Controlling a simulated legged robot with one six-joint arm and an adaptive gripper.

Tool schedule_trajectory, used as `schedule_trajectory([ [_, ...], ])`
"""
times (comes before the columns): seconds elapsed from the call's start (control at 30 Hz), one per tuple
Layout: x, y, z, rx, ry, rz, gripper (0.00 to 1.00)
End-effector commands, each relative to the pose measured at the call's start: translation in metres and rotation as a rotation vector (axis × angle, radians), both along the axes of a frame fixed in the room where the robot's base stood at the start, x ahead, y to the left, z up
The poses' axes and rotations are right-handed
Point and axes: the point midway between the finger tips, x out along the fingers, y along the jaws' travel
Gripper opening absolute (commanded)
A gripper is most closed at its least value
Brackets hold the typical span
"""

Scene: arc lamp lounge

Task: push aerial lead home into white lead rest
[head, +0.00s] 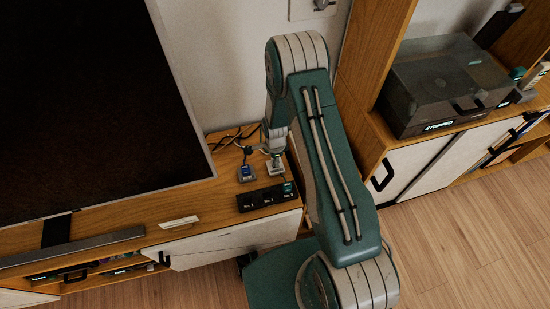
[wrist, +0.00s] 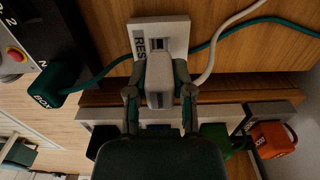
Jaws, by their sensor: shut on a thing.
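In the wrist view my gripper (wrist: 159,92) is shut on a pale grey lead plug (wrist: 160,76), with one finger on each side of it. The white lead rest (wrist: 172,24), lettered "RES" where it shows, lies directly beyond the plug. The plug overlaps the rest's near part, so I cannot tell how deep it sits. A white cable (wrist: 222,40) curves away to the right from beside the plug. In the head view my gripper (head: 273,153) is above the small white rest (head: 275,170) on the wooden cabinet; the plug is too small to make out.
A black socket strip (head: 260,198) lies in front of the rest. A green plug (wrist: 58,88) marked "BOX" trails a green cable behind the rest. A grey block (head: 246,174) is just left. An orange plug (wrist: 270,138) is lower right. The television (head: 90,100) stands left.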

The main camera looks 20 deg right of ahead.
Motion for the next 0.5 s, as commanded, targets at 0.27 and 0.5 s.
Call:
schedule_trajectory([
  [0.27, -0.0004, 0.0, -0.0065, 0.0, 0.001, 0.0, 0.0],
  [0.5, 0.0, 0.0, -0.0113, 0.0, 0.0, 0.0, 0.0],
])
